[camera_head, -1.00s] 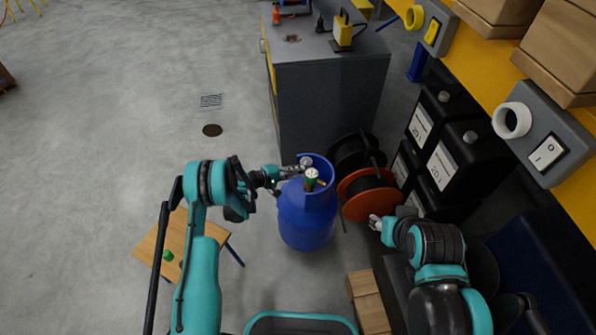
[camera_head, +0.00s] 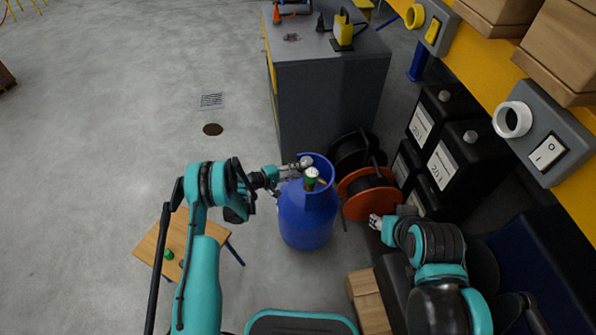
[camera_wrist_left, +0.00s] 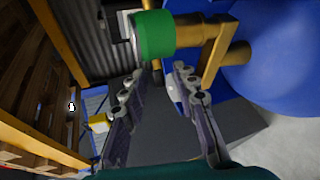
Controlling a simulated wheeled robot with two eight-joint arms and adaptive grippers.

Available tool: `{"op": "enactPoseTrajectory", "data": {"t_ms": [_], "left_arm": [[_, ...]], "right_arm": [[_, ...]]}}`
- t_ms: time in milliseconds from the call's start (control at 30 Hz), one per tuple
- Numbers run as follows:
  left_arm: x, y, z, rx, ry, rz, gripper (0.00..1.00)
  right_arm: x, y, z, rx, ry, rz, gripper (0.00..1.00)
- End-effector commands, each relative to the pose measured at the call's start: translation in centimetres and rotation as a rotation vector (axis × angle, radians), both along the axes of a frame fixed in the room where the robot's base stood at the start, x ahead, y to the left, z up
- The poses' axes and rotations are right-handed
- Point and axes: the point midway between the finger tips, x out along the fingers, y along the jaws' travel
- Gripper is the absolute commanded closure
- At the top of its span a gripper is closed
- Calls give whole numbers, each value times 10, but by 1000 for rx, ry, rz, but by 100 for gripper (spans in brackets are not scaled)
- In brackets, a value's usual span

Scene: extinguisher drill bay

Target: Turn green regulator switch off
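The green regulator switch (camera_head: 311,181) sits on top of the blue gas cylinder (camera_head: 306,222), which stands upright on the floor. In the left wrist view the green switch (camera_wrist_left: 156,36) is at the top middle, joined to brass fittings (camera_wrist_left: 205,33), with the blue cylinder (camera_wrist_left: 285,75) at right. My left gripper (camera_head: 292,169) is at the cylinder's top, just left of the switch. In the wrist view its fingers (camera_wrist_left: 160,78) are apart with nothing between them, just below the switch. My right gripper (camera_head: 376,222) is right of the cylinder; its fingers are too small to judge.
An orange cable reel (camera_head: 368,194) stands close on the cylinder's right. A grey cabinet (camera_head: 328,105) is behind it. Black canisters (camera_head: 455,160) stand further right. A small wooden table (camera_head: 205,240) is at left under my left arm. The floor at far left is open.

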Motion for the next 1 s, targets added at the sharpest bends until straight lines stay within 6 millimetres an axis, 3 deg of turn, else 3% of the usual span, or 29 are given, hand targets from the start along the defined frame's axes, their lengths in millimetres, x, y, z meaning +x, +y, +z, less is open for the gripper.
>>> {"op": "enactPoseTrajectory", "data": {"t_ms": [167,600,1000], "left_arm": [[-9,16,6,0,0,2,71],[-56,85,32,0,0,3,71],[-64,95,36,0,0,0,71]], "right_arm": [[0,0,0,0,0,0,60],[0,0,0,0,0,0,60],[0,0,0,0,0,0,60]]}}
